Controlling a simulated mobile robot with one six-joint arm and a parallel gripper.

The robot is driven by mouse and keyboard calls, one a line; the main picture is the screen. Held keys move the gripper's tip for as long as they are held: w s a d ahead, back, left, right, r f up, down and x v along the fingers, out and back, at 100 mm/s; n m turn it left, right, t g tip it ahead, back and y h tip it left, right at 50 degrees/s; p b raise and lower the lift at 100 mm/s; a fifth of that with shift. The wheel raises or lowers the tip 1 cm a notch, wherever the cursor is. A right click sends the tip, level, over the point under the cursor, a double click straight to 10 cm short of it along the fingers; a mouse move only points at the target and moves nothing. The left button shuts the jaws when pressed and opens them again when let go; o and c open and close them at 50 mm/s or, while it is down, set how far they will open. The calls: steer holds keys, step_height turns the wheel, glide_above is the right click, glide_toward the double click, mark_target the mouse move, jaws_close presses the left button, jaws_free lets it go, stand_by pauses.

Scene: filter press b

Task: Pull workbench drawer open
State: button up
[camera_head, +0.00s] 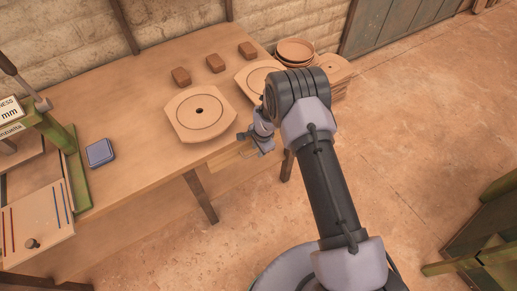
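The wooden workbench (140,135) runs along the brick wall. A pale wooden part (232,160), which looks like the drawer, shows below its front edge beside a table leg. My gripper (250,145) is at this front edge, pointing down beside the pale part. My arm hides part of the area to its right. The gripper is small in the view, and I cannot tell whether its fingers are open or shut, or whether they touch a handle. No handle is clearly visible. How far the drawer stands out is unclear.
On the bench are a square plate with a hole (199,111), several small brown blocks (215,63) and a blue box (100,153). A green-framed device (75,170) stands at the left. Stacked round pieces (295,50) are at the back.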

jaws_close()
stand_by(1.2)
